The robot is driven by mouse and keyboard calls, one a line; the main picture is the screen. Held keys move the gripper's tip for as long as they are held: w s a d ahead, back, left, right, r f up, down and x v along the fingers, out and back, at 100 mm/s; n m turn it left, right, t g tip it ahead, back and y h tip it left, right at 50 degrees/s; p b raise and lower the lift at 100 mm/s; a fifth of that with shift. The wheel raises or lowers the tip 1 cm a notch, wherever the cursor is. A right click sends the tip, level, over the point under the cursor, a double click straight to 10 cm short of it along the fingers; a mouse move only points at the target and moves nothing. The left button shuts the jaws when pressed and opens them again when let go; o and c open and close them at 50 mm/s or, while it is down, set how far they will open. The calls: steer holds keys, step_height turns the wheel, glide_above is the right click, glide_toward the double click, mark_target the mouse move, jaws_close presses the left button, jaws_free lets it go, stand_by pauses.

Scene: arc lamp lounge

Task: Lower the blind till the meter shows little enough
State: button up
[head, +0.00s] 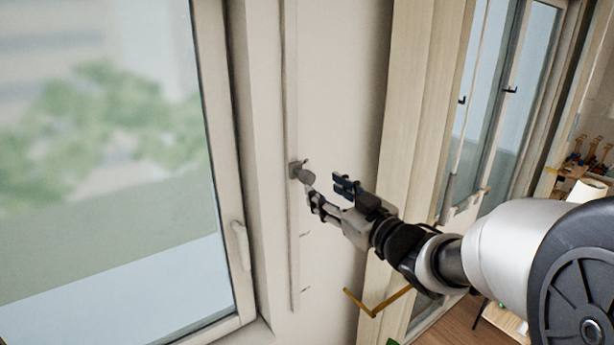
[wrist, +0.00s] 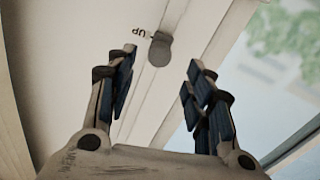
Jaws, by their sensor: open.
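A grey round knob (head: 306,175) sits on a slider on a narrow vertical rail (head: 292,100) on the pale wall beside the window. In the wrist view the knob (wrist: 160,49) shows ahead of and between the fingertips, with the printed word "UP" beside it. My gripper (head: 328,192) is open and empty, just right of and below the knob in the head view; its fingers also show in the wrist view (wrist: 162,68). I cannot tell whether it touches the knob. No blind can be made out on the window glass, and no meter is in view.
The large window (head: 100,180) at the left has a pale handle (head: 240,245) on its frame. A wooden post (head: 415,120) stands right of the rail. A yellow angled piece (head: 378,303) lies below my gripper. Another window and a cluttered shelf are at the right.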

mark_target(310, 180)
steer(key=p+x, duration=0.1)
steer(key=x, duration=0.6)
steer(key=shift+w+a, duration=0.15)
steer(key=shift+w, duration=0.1)
steer(key=shift+c, duration=0.4)
jaws_close()
